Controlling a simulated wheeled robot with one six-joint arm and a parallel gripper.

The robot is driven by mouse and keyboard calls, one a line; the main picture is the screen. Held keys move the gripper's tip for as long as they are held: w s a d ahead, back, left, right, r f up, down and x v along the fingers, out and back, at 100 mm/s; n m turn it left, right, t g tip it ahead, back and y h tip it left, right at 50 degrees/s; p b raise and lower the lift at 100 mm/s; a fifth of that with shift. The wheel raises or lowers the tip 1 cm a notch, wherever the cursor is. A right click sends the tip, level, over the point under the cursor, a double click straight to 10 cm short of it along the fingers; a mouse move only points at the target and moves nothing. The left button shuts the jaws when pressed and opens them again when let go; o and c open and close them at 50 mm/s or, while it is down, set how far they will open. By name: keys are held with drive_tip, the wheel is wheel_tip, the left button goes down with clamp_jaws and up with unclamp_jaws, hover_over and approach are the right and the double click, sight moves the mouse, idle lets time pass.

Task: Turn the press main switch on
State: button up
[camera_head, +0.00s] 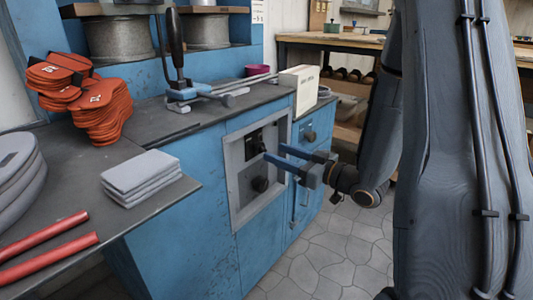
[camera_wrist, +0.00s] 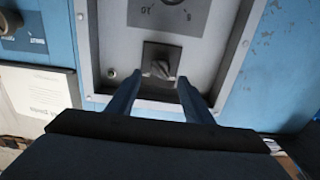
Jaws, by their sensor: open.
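A grey control panel (camera_head: 237,172) is set in the blue press cabinet. It carries a black rotary switch (camera_head: 254,143) at its upper part and a round dark dial (camera_head: 260,184) lower down. I read the upper one as the main switch, but its label is not legible. My gripper (camera_head: 272,152) is open, its two blue fingers pointing at the upper switch. In the wrist view, which looks upside down, the switch knob (camera_wrist: 160,63) lies between and just beyond the fingertips (camera_wrist: 158,78). Contact cannot be told. The marked dial plate (camera_wrist: 168,14) is partly cut off.
Another dark knob (camera_head: 310,136) sits right of the panel. Stone floor (camera_head: 325,262) is clear in front.

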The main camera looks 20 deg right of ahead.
sight(264, 148)
drive_tip(key=b+x, duration=0.1)
drive_tip(key=x, duration=0.4)
drive_tip(key=c, duration=1)
